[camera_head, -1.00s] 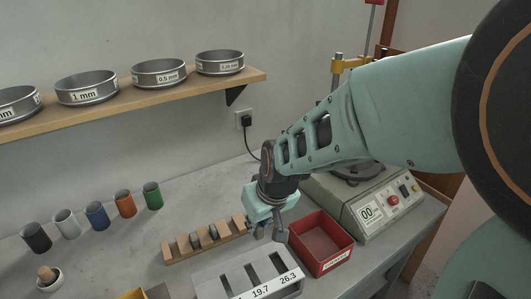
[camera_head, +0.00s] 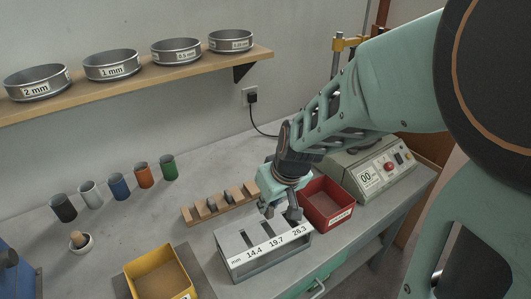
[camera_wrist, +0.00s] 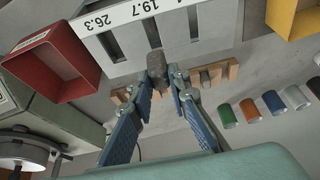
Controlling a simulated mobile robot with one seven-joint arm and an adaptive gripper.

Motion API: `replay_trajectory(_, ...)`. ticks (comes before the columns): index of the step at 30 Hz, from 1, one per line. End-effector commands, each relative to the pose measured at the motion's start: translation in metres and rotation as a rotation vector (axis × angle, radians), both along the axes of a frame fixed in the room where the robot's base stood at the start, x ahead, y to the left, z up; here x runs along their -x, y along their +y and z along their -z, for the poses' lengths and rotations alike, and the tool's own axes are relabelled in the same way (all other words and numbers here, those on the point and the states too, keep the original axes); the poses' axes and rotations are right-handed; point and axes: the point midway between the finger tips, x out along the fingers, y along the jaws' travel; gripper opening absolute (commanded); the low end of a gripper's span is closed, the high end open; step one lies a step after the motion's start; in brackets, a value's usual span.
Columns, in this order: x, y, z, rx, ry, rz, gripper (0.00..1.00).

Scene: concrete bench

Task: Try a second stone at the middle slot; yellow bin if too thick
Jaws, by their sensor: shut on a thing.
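My gripper (camera_head: 281,212) is shut on a dark grey stone (camera_wrist: 157,66), which shows between the fingertips in the wrist view. The fingers hide most of it in the head view. The grey slot gauge (camera_head: 238,262) is marked 14.4, 19.7 and 26.3 mm. My gripper is over its back part. In the wrist view the stone lies in line with the middle slot, 19.7, at its near end; I cannot tell whether it touches the gauge. The yellow bin (camera_head: 133,285) stands left of the gauge and shows no stone inside.
A wooden rack (camera_head: 188,216) with a few stones lies behind the gauge. Several coloured cups (camera_head: 119,187) and a mortar (camera_head: 81,243) stand left. Sieves line the shelf (camera_head: 130,85).

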Motion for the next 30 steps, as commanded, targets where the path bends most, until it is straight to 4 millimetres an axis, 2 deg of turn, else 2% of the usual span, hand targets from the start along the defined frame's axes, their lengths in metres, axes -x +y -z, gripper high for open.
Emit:
replay_trajectory(24, 0.000, 0.000, 0.043, -0.001, 0.002, 0.001, 0.00)
replay_trajectory(30, 0.000, 0.000, 0.048, -0.001, 0.002, 0.001, 0.00)
